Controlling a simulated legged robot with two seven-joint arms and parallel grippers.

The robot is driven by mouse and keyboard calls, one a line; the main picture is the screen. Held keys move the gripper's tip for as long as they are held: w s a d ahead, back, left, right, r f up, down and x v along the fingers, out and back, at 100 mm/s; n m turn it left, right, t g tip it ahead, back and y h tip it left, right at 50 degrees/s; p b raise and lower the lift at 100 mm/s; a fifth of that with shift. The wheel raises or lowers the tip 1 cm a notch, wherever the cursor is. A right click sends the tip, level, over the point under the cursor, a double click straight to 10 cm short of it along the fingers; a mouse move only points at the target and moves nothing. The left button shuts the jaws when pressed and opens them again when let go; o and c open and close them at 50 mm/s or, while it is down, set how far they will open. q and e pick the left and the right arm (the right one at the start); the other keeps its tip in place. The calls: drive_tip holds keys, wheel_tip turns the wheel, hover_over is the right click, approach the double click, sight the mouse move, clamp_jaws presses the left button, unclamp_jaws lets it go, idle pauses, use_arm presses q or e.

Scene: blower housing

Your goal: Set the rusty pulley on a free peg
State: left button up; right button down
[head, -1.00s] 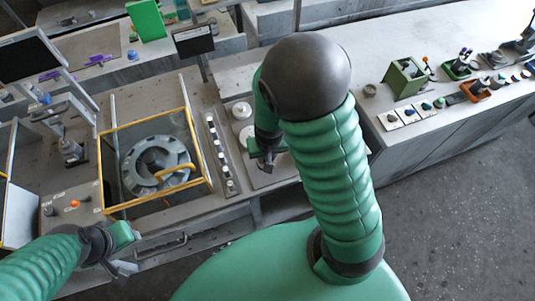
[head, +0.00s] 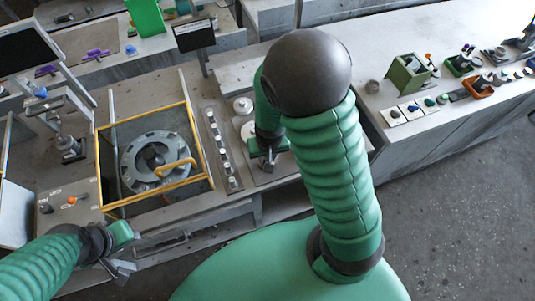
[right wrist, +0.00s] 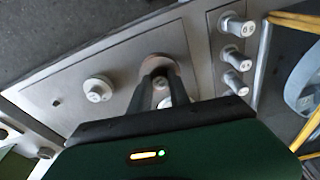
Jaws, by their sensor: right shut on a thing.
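My right gripper (head: 268,162) is low over a grey plate (head: 277,176) right of the housing. In the right wrist view its two dark fingers (right wrist: 159,82) are shut on a brownish round piece, the rusty pulley (right wrist: 160,62). The fingers cover much of it, and I cannot tell whether it touches the plate or a peg. A pale round piece (right wrist: 98,89) stands on the plate, and another pale piece shows partly behind the fingers. Two pale pieces show beyond the gripper in the head view. My left gripper (head: 118,270) hangs at the lower left; its fingers are unclear.
A yellow-edged glass box (head: 126,209) encloses a round grey housing (head: 130,172). A strip with several knobs (head: 219,148) runs between box and plate. A bench on the right carries a green box (head: 408,76) and small trays. A dark screen (head: 194,35) stands behind.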

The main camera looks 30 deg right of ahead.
drive_tip(key=shift+s+a, duration=0.1)
drive_tip(key=shift+a, duration=0.1)
drive_tip(key=shift+d+f, duration=0.1)
drive_tip(key=shift+d, duration=0.15)
drive_tip(key=shift+f+b, duration=0.4)
drive_tip(key=shift+f, duration=0.05)
drive_tip(key=shift+f, duration=0.1)
drive_tip(key=shift+f+b, duration=0.45)
